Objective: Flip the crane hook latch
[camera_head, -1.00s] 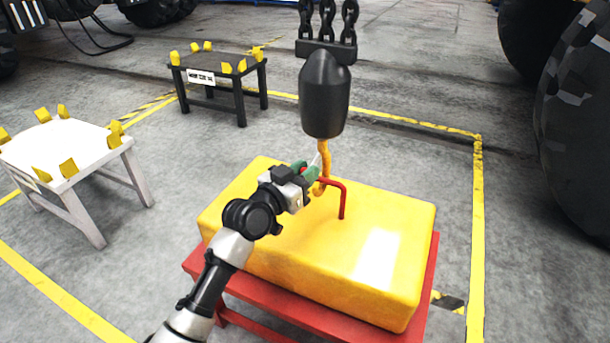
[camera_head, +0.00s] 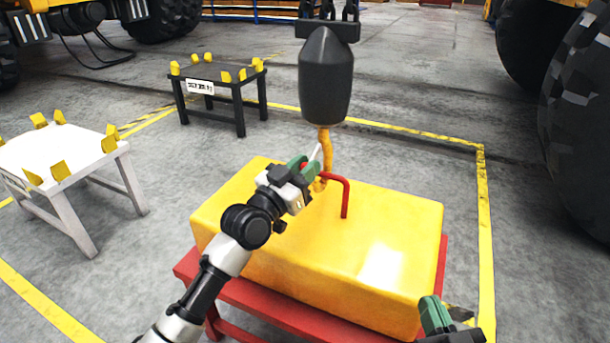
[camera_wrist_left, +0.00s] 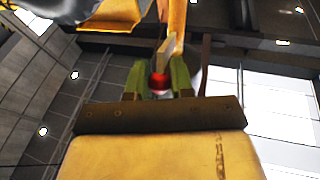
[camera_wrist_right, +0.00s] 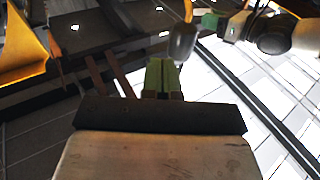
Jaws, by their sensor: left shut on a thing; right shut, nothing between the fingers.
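The orange crane hook (camera_head: 326,150) hangs below a dark tapered block (camera_head: 326,75). A thin pale latch (camera_head: 316,152) shows at the hook's left side, partly hidden by my left gripper (camera_head: 306,170). The red bent bar (camera_head: 346,198) stands on the yellow casting (camera_head: 380,235) and meets the hook's lower end. In the left wrist view my left gripper (camera_wrist_left: 159,75) is shut on a red part (camera_wrist_left: 159,82), with a pale plate (camera_wrist_left: 167,52) just beyond. I cannot tell whether that red part belongs to latch or bar. My right gripper (camera_head: 432,302) is shut and empty, low right.
The casting rests on a red stand (camera_head: 285,316). A white stand (camera_head: 62,150) and a black stand (camera_head: 218,78), both with yellow corner stops, are at the left. Large tyres (camera_head: 580,130) stand at the right. Open floor lies between, marked with yellow lines.

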